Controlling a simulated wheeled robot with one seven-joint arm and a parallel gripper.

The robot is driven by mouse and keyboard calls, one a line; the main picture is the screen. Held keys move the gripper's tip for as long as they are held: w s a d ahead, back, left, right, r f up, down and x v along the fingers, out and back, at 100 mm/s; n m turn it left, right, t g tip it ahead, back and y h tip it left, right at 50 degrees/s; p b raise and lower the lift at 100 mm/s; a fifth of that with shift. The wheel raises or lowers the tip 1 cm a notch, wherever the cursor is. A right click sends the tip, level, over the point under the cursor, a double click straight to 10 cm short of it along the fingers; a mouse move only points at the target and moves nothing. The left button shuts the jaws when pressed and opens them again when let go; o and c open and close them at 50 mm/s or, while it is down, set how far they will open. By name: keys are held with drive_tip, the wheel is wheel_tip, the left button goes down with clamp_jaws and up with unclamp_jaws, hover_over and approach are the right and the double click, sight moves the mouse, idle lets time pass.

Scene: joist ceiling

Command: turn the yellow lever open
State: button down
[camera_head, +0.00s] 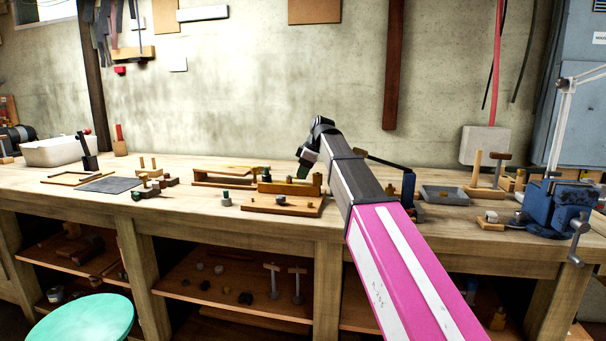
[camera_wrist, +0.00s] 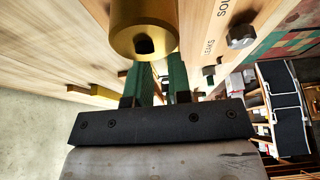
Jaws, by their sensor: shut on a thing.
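A brass-yellow cylinder (camera_wrist: 143,32) with a dark socket in its end fills the top middle of the wrist view. Below and left of it, a yellow bar (camera_wrist: 98,93), which looks like the lever, runs toward the green-padded fingers of my gripper (camera_wrist: 158,84). My gripper is shut on the yellow lever, though the contact is mostly hidden by the cylinder and the finger mount. In the head view my gripper (camera_head: 306,158) is over the bench beside a wooden fixture (camera_head: 290,188); its fingertips are hard to make out there.
The wooden workbench (camera_head: 100,195) holds a base board (camera_head: 283,206), small blocks and a grey tray (camera_head: 445,195). A blue vise (camera_head: 560,208) stands at right, a white bin (camera_head: 55,150) at left. A green stool (camera_head: 82,320) is in front. A hex bolt (camera_wrist: 242,36) sticks out near the cylinder.

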drive_tip(key=c, duration=1)
unclamp_jaws()
drive_tip(key=shift+c, duration=0.2)
drive_tip(key=v, duration=1)
drive_tip(key=shift+w+d, duration=0.1)
drive_tip(key=shift+d+r, duration=0.1)
drive_tip(key=shift+r, duration=0.25)
